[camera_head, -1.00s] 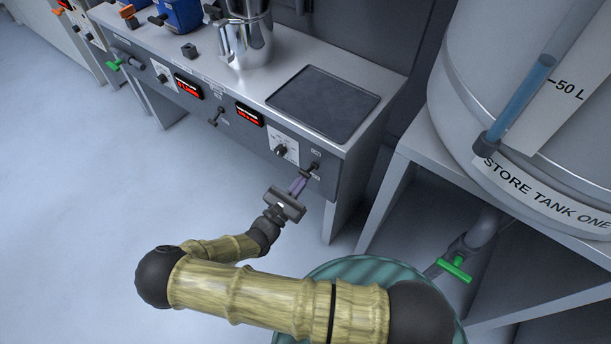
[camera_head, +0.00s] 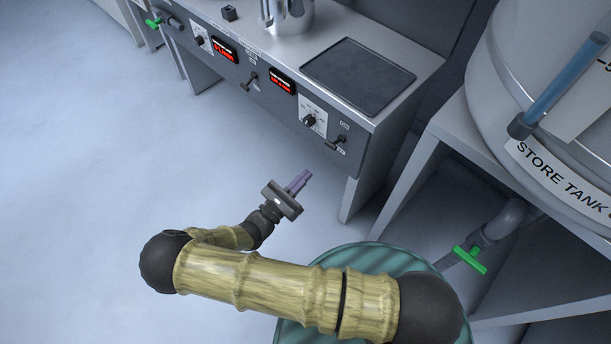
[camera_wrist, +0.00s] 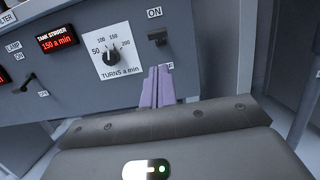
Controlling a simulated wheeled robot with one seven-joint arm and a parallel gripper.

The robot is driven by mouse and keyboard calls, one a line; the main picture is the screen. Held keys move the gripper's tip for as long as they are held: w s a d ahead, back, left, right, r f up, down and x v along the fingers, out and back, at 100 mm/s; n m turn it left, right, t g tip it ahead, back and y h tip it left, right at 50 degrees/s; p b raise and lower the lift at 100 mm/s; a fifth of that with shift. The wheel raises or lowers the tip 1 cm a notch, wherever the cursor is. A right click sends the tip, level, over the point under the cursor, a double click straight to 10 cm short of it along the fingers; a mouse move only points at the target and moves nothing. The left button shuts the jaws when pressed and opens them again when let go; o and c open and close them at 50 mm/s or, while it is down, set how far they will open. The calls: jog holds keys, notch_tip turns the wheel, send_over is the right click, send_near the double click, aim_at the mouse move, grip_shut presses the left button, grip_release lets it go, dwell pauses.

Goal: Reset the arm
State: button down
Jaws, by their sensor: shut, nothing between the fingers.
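My gripper (camera_head: 302,181) is shut and empty, with purple fingers pressed together. In the head view it hangs over the floor in front of the bench panel, apart from it. In the wrist view the fingers (camera_wrist: 158,84) point at the panel below the ON/OFF switch (camera_wrist: 157,36), with the OFF label partly hidden behind them. The same switch (camera_head: 338,140) shows at the right end of the panel in the head view, its lever sticking out.
The bench carries a dark flat plate (camera_head: 358,76) and a steel vessel (camera_head: 290,15). A dial (camera_head: 309,120) and red displays (camera_head: 282,86) sit on the panel. The store tank (camera_head: 545,75) and a green-handled valve (camera_head: 470,260) stand at right. The floor at left is clear.

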dwell(0.4)
jog(key=s+d+r+m+g+y, duration=0.2)
jog(key=d+r+m+g, duration=0.1)
jog(key=d+m+g, duration=0.5)
jog(key=s+d+r+m+g+y, duration=0.1)
jog(key=s+d+r+m+g, duration=0.1)
jog(key=d+m+g, duration=0.6)
jog(key=s+d+r+m+t+y, duration=0.1)
jog(key=d+r+m+y, duration=0.1)
jog(key=r+m+y, duration=0.5)
jog(key=s+d+r+m+t+y, duration=0.1)
jog(key=d+r+m+t+y, duration=0.15)
jog(key=r+m, duration=0.45)
notch_tip(320, 180, up, 33)
jog(key=n+p, duration=0.1)
jog(key=p, duration=3.1)
jog(key=shift+w+n+g, duration=0.2)
jog(key=shift+n+g, duration=0.2)
jog(key=shift+g, duration=0.05)
jog(key=shift+a+y, duration=0.1)
jog(key=shift+y, duration=0.15)
